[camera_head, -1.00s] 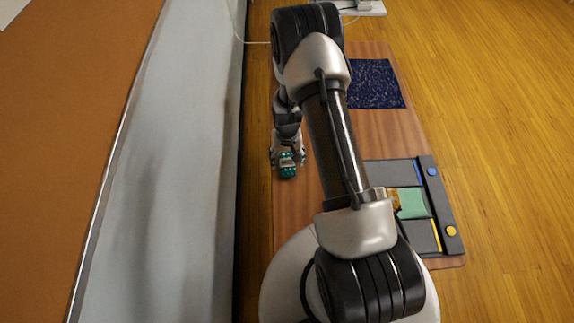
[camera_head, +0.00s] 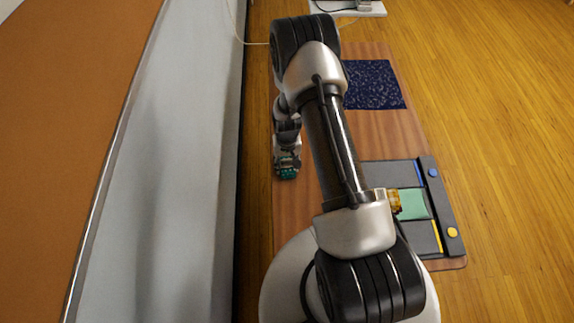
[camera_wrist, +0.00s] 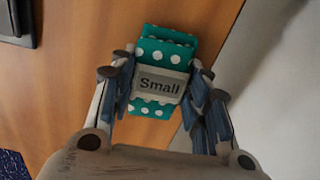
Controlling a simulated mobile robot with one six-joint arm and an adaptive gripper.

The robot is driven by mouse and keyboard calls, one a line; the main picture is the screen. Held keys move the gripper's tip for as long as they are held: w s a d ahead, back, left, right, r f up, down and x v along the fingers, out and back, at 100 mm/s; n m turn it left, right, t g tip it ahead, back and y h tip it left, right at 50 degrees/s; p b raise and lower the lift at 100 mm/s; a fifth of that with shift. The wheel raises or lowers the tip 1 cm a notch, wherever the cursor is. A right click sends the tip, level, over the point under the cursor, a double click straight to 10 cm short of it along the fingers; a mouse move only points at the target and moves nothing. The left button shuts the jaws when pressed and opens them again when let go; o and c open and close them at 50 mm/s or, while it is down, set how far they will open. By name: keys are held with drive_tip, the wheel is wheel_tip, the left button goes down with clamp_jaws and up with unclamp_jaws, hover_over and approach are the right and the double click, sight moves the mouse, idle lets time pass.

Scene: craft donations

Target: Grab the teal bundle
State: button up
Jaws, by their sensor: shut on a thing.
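The teal bundle with white dots (camera_wrist: 167,52) sits between the fingers of my gripper (camera_wrist: 157,85) in the wrist view. A grey band around its middle reads "Small". My gripper is shut on it, with a finger against each side. In the head view the teal bundle (camera_head: 287,173) shows just below my gripper (camera_head: 287,160), over the left edge of the wooden table. Whether the bundle touches the table cannot be told.
The wooden table (camera_head: 300,218) holds a dark blue speckled mat (camera_head: 374,85) at the back. A dark tray (camera_head: 438,200) with blue, green and yellow sections lies at the right; a small amber item (camera_head: 394,202) is there, partly behind my arm. A grey wall-like surface (camera_head: 180,170) borders the left.

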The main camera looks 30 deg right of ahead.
drive_tip(key=shift+c, duration=0.7)
